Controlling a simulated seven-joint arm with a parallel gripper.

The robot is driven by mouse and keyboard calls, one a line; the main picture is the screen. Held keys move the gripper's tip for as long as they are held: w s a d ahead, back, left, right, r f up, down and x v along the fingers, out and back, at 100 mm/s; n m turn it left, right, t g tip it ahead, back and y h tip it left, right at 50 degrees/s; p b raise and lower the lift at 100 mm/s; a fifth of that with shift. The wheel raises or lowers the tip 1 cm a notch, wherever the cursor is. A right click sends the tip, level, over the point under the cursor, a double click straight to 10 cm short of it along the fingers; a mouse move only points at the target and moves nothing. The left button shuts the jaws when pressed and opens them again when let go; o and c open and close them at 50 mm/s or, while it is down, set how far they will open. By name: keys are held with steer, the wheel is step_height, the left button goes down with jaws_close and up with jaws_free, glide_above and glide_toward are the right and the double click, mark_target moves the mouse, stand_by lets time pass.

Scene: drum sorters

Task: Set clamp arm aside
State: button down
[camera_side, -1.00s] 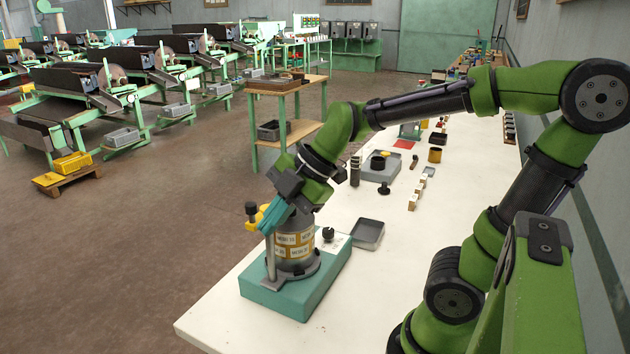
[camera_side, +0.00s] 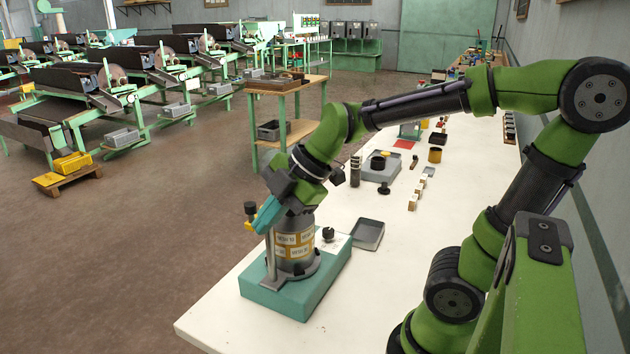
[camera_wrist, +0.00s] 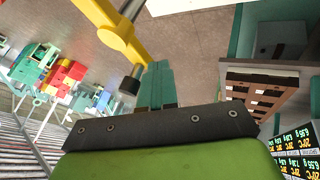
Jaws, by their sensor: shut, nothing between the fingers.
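The clamp arm is a yellow bar with a dark knob (camera_side: 250,224), left of the stack of labelled sieves (camera_side: 292,245) on the teal shaker base (camera_side: 310,290). In the wrist view the yellow clamp arm (camera_wrist: 118,36) crosses the upper left, with a metal rod and a dark tip. My gripper (camera_side: 260,226) has teal fingers, shut and empty, tilted down beside the top of the sieve stack and close to the clamp arm. In the wrist view the gripper (camera_wrist: 157,68) is just right of the dark tip; contact cannot be told. The fingers partly hide the clamp arm in the side view.
An empty grey tray (camera_side: 368,235) lies behind the base on the white bench (camera_side: 225,322). Further back are a grey box (camera_side: 382,166) with a dark knob piece by it and several small blocks (camera_side: 413,202). Free bench lies right of the base.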

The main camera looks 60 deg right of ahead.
steer(key=shift+w+m, duration=0.1)
steer(key=shift+m, duration=0.2)
steer(key=w+d+m+g+h, duration=0.1)
steer(key=w+m+h, duration=0.6)
steer(key=m, duration=0.8)
steer(key=h, duration=0.2)
steer(key=shift+w+m+h, duration=0.25)
steer(key=shift+m+h, duration=0.05)
steer(key=shift+w+d, duration=0.1)
steer(key=s+a+r, duration=0.3)
steer(key=a+r, duration=0.5)
steer(key=shift+s+a, duration=0.35)
steer(key=shift+s, duration=0.05)
